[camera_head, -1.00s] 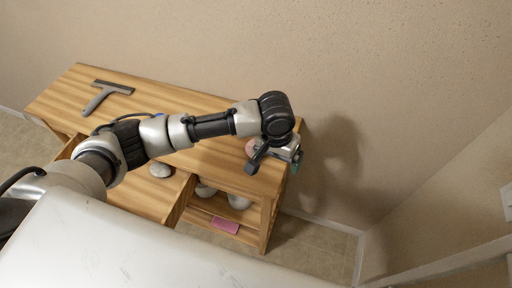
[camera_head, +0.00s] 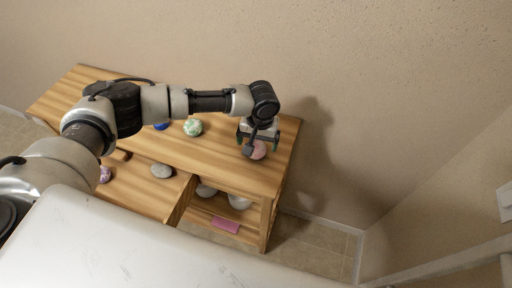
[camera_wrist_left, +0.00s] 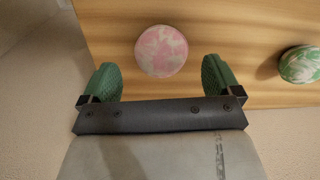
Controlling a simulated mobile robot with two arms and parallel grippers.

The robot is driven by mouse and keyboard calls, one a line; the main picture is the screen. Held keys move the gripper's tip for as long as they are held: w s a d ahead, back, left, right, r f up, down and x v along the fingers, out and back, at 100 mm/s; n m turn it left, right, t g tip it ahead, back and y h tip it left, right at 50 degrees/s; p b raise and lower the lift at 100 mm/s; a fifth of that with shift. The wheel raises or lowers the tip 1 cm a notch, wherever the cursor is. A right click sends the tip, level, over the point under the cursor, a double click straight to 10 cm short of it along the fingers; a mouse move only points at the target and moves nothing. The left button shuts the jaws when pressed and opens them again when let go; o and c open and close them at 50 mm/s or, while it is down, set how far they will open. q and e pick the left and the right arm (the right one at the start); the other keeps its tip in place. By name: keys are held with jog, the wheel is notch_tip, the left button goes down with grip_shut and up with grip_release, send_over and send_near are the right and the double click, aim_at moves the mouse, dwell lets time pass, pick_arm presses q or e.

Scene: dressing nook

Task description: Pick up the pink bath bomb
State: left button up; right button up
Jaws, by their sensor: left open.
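The pink bath bomb (camera_head: 259,150) is a round, pink and white mottled ball on the wooden table top, near its right end. In the left wrist view the bath bomb (camera_wrist_left: 161,51) lies ahead of the open fingers, about midway between them. My left gripper (camera_head: 260,143) is above it and partly covers it in the head view. The green fingertips of the left gripper (camera_wrist_left: 160,78) are spread and hold nothing. My right gripper is not in view.
A green and white ball (camera_head: 193,127) lies on the table top (camera_head: 225,160) left of the bath bomb; it also shows in the left wrist view (camera_wrist_left: 300,65). A blue object (camera_head: 161,126) is farther left. A grey stone (camera_head: 161,170) and a pink sponge-like block (camera_head: 226,225) are lower down.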

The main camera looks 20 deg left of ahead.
aim_at(257, 144)
pick_arm(q)
jog(key=f+p, duration=0.1)
jog(key=f, duration=0.3)
jog(key=shift+a+f, duration=0.1)
jog(key=shift+a, duration=0.1)
jog(key=shift+c, duration=0.4)
jog(key=c, duration=1)
